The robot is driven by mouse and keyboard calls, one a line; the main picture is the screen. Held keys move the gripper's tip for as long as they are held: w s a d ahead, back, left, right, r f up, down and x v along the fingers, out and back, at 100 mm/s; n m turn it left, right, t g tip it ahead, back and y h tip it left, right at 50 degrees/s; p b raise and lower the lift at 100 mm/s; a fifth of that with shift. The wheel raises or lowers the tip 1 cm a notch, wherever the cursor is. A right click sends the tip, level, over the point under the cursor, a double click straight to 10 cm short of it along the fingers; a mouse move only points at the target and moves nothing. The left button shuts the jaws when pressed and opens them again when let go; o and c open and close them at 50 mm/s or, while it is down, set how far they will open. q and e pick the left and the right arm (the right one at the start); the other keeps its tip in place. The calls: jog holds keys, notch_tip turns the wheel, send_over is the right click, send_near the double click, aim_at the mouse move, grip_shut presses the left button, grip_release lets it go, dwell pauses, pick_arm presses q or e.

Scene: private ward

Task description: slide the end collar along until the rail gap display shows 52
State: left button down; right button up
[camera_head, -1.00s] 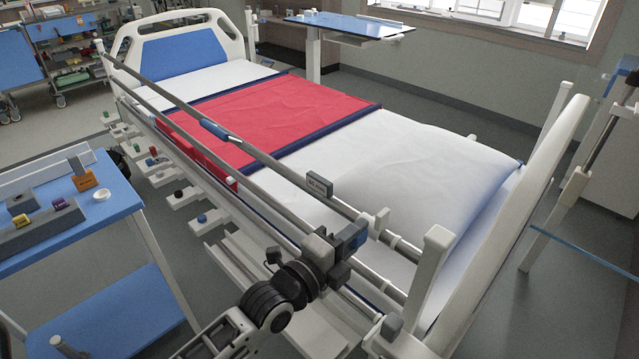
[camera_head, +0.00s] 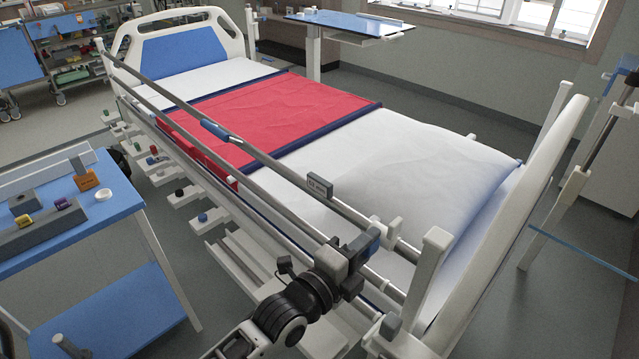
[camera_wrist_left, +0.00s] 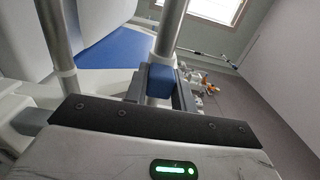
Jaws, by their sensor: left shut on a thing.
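The end collar (camera_head: 368,243) is a blue block on the near side rail (camera_head: 270,160), close to the foot end of the bed. My left gripper (camera_head: 350,258) is shut on it. In the left wrist view the blue collar (camera_wrist_left: 160,80) sits around the grey rail tube, between the dark jaws. A small grey box (camera_head: 319,186) with lettering, perhaps the rail gap display, is on the rail further toward the head end; its characters are too small to read. My right gripper is not in view.
A blue sleeve (camera_head: 215,130) is further up the same rail. A white bracket (camera_head: 391,231) and the white foot-end post (camera_head: 430,270) stand just right of my gripper. A blue side table (camera_head: 60,235) with blocks stands at left.

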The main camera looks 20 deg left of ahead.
pick_arm(q)
jog(key=shift+d, duration=0.15)
dwell(0.7)
jog(key=c, duration=1.5)
grip_release()
jog(key=o, duration=0.7)
jog(key=shift+c, duration=0.2)
